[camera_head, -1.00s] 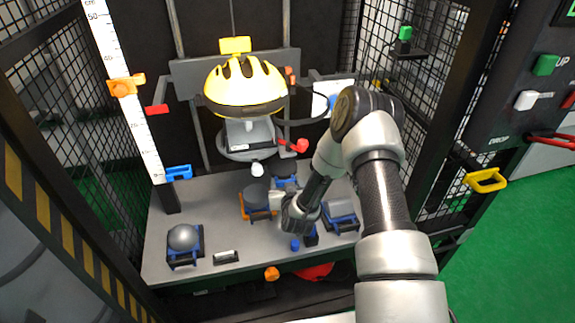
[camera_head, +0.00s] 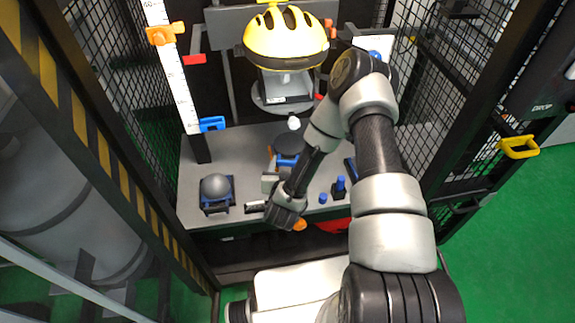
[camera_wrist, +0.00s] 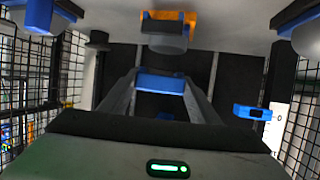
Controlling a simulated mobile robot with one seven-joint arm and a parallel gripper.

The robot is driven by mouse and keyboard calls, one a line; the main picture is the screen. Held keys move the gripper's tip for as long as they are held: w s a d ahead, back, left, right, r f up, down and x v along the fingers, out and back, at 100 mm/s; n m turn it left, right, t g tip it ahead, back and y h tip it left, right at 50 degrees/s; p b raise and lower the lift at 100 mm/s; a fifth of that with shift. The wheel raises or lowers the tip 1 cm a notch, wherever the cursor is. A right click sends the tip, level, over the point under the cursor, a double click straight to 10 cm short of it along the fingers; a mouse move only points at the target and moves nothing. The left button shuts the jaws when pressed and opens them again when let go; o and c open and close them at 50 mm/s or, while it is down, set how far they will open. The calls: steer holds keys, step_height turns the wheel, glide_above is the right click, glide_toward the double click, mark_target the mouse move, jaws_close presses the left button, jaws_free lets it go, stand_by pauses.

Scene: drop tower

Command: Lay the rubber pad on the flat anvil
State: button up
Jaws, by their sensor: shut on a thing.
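My gripper (camera_head: 276,184) is low over the front of the bench; in the wrist view its two fingers (camera_wrist: 160,88) are shut on a blue piece (camera_wrist: 160,82), which looks like the rubber pad. The flat anvil (camera_head: 286,143) is a dark round block behind the gripper in the head view. The wrist view, which is upside down, shows this anvil as a grey cylinder (camera_wrist: 167,43) in an orange cradle, ahead of the fingertips and apart from the blue piece. My arm hides part of the bench right of the anvil.
A grey dome in a blue cradle (camera_head: 216,187) stands at the bench's left. A yellow helmet (camera_head: 286,42) hangs over the back. Small blue pieces (camera_head: 340,186) stand to the right. The ruler (camera_head: 180,85) and mesh walls bound the sides.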

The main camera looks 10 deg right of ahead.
mark_target(284, 155)
steer(key=shift+a+f+b+x, duration=0.1)
steer(key=shift+a+b+x, duration=0.15)
steer(key=shift+b+x, duration=0.6)
steer(key=shift+a+f+b+x, duration=0.1)
steer(key=shift+a+b+x, duration=0.2)
steer(key=shift+x, duration=1.15)
steer(key=shift+a+b+x, duration=0.2)
steer(key=shift+b+x, duration=0.35)
steer(key=shift+x, duration=0.55)
steer(key=shift+w+f+b, duration=0.1)
steer(key=shift+f+b, duration=0.8)
steer(key=shift+f, duration=0.3)
steer(key=shift+f, duration=0.1)
steer(key=o, duration=1.4)
steer(key=shift+f, duration=0.1)
steer(key=p+v, duration=0.3)
steer(key=v, duration=1.4)
steer(key=shift+s+a, duration=0.15)
steer(key=shift+s, duration=0.15)
